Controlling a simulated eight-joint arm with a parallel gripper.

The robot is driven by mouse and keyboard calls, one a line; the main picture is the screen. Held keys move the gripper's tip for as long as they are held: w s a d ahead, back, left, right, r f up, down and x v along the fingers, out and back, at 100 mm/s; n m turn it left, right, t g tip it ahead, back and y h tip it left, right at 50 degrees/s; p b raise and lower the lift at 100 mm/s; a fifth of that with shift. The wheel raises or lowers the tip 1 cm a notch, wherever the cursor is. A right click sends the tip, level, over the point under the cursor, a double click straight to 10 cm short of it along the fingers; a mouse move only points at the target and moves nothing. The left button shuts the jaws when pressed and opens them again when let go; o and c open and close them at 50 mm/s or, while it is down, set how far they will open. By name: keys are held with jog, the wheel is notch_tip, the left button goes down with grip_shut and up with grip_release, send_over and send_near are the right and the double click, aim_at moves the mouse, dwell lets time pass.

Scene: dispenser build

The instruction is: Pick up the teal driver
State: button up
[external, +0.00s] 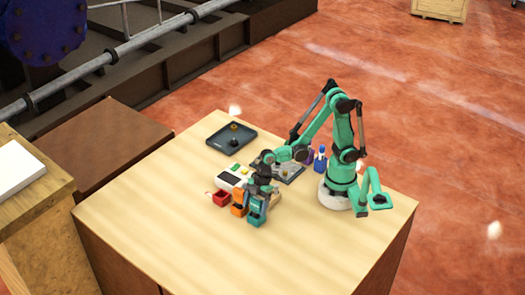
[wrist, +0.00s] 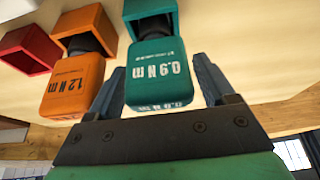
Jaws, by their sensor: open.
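The teal driver (wrist: 157,72) is a block-shaped body marked 0.9 Nm, with a dark neck and a teal holder (wrist: 150,8) beyond it in the wrist view. In the external view the teal driver (external: 255,205) is at the right end of the row, near the table's front. My gripper (wrist: 165,85) is open, with one finger on each side of the teal driver's body. I cannot tell whether the fingers touch it. In the external view my gripper (external: 262,188) is at the row, partly hiding the drivers.
An orange driver (wrist: 75,85) marked 1.2 Nm stands close beside my left finger. A red holder (wrist: 28,50) is farther left. A dark tray (external: 231,139) lies at the back of the table, and a blue bottle-like item (external: 320,160) stands near my base. The front of the table is clear.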

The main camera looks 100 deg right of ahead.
grip_shut()
jog(key=shift+r, duration=0.15)
notch_tip(320, 180, up, 20)
dwell(0.8)
